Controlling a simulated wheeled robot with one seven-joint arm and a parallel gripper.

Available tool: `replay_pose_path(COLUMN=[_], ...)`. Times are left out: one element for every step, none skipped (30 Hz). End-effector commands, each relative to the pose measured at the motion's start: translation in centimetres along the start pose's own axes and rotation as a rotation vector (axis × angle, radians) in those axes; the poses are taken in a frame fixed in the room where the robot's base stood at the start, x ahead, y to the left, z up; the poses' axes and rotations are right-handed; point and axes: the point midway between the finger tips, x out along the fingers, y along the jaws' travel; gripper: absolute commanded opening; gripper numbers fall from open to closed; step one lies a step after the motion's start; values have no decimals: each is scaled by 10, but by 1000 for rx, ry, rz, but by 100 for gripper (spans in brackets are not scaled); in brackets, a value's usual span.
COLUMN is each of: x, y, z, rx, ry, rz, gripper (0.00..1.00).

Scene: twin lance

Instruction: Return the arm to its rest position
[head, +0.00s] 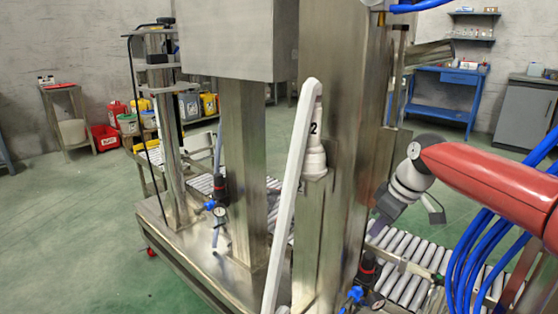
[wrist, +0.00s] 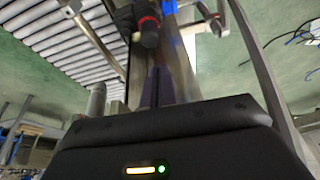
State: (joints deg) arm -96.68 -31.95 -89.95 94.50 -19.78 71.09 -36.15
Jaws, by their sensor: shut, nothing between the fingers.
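My red arm (head: 490,180) reaches in from the right edge in the head view. Its grey wrist (head: 410,178) angles down to the left. My gripper (head: 384,207) is a dark shape beside the steel column, above the roller conveyor, and is partly hard to make out. In the wrist view my gripper (wrist: 157,88) shows as narrow dark fingers close together beyond the black housing. It is shut and holds nothing.
A steel machine column (head: 350,150) stands close left of my gripper. A white lever (head: 290,200) and a white part marked 2 (head: 314,130) are on the machine. A roller conveyor (head: 405,265) lies below. Blue hoses (head: 485,260) hang near my arm.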

Motion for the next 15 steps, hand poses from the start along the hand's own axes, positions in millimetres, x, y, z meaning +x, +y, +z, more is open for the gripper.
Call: replay_pose_path(x=[-5,-8,-13,-17,-21,-26,-29,-33,-38,-41,-44,-48,-50,-52,-55], y=[-5,-10,-18,-24,-31,-40,-47,-54,-63,-70,-78,-88,-96,-104,-114], z=[8,11,16,19,23,27,30,32,36,39,42,45,48,51,54], rx=[26,42,66,83,101,124,139,156,177,193,210,230,247,262,284], ry=[20,35,57,73,90,110,123,137,154,166,177,190,199,208,218], rz=[-4,-8,-10,-12,-13,-13,-12,-10,-7,-3,0,8,14,20,31], gripper=[0,0,0,0,0,0,0,0,0,0,0,0,0,0,0])
